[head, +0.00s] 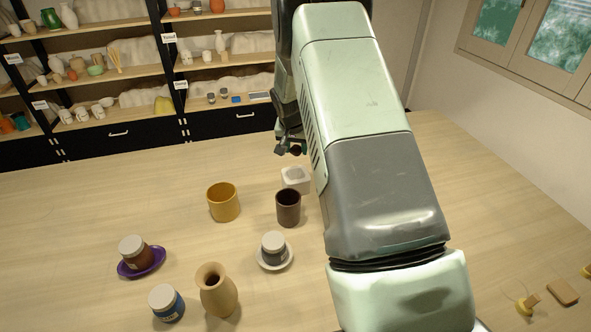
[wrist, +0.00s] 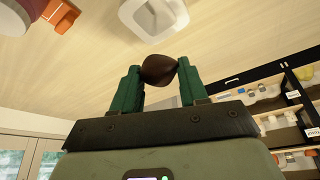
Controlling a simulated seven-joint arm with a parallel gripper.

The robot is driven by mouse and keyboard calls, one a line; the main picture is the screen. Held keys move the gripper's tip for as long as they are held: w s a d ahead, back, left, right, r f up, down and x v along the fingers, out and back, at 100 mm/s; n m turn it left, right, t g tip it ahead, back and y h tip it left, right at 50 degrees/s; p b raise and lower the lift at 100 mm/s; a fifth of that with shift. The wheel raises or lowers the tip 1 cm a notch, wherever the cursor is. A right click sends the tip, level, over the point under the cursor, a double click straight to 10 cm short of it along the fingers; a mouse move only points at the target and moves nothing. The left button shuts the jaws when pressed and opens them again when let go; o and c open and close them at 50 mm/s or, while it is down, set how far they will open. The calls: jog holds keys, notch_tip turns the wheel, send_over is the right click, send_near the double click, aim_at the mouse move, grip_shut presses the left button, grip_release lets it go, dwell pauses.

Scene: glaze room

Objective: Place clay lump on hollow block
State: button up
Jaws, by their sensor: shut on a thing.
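The clay lump (wrist: 158,69) is dark brown and rounded. My gripper (wrist: 159,72) is shut on it, with one green finger on each side in the wrist view. In the head view my gripper (head: 290,150) is partly behind my arm, and the lump shows only as a small dark spot. The hollow block (head: 296,187) is white with a recessed top and stands on the table behind the dark brown cup. It also shows at the top edge of the wrist view (wrist: 127,14), partly cut off, apart from the lump. The lump is held above the table.
A dark brown cup (head: 288,209) stands close in front of the block, and an ochre cup (head: 223,203) is to the left. A lidded jar on a white saucer (head: 262,262), a tan vase (head: 217,293) and other jars stand nearer. Shelves (head: 120,75) line the back. The far left table is clear.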

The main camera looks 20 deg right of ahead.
aim_at(297, 171)
notch_tip(297, 171, down, 7)
jog(key=shift+f, duration=0.15)
jog(key=shift+f, duration=0.1)
dwell(0.3)
jog(key=o, duration=1.1)
jog(key=shift+c, duration=0.2)
